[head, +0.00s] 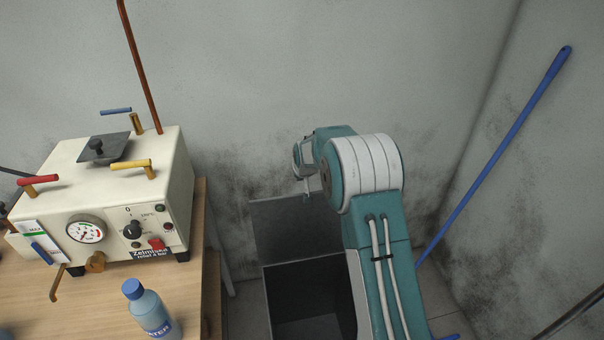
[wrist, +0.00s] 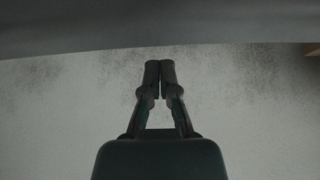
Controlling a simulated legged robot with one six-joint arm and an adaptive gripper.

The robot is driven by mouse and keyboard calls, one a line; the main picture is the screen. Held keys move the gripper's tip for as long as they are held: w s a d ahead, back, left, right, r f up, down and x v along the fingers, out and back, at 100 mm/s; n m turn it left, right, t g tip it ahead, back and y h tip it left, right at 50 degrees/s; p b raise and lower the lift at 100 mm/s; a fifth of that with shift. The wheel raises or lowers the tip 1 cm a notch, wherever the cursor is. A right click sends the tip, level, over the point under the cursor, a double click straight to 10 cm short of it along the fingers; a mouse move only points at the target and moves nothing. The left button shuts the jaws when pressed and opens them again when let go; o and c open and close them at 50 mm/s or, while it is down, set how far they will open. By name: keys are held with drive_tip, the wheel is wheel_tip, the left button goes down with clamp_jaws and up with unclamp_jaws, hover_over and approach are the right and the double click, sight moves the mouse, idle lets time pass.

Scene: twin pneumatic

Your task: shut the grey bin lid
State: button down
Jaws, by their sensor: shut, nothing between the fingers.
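The grey bin (head: 308,265) stands on the floor against the back wall, right of the table, with its dark inside showing. Its lid (head: 288,225) is open, raised up at the back by the wall. My arm hides the right part of bin and lid. In the wrist view my gripper (wrist: 160,68) is shut and empty, its fingertips together before the speckled wall. A dark grey band across the top, probably the lid (wrist: 160,25), lies just past the fingertips; I cannot tell if they touch. In the head view the gripper end is mostly hidden behind my arm.
A wooden table (head: 205,235) at left carries a cream machine (head: 110,195) with a gauge and coloured levers, and a blue water bottle (head: 149,308). A blue-handled pole (head: 510,140) leans at the right wall. Floor around the bin is narrow.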

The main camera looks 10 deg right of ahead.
drive_tip(key=s+f, duration=0.2)
drive_tip(key=s, duration=0.1)
drive_tip(key=shift+f, duration=0.1)
idle(0.3)
drive_tip(key=shift+s, duration=0.1)
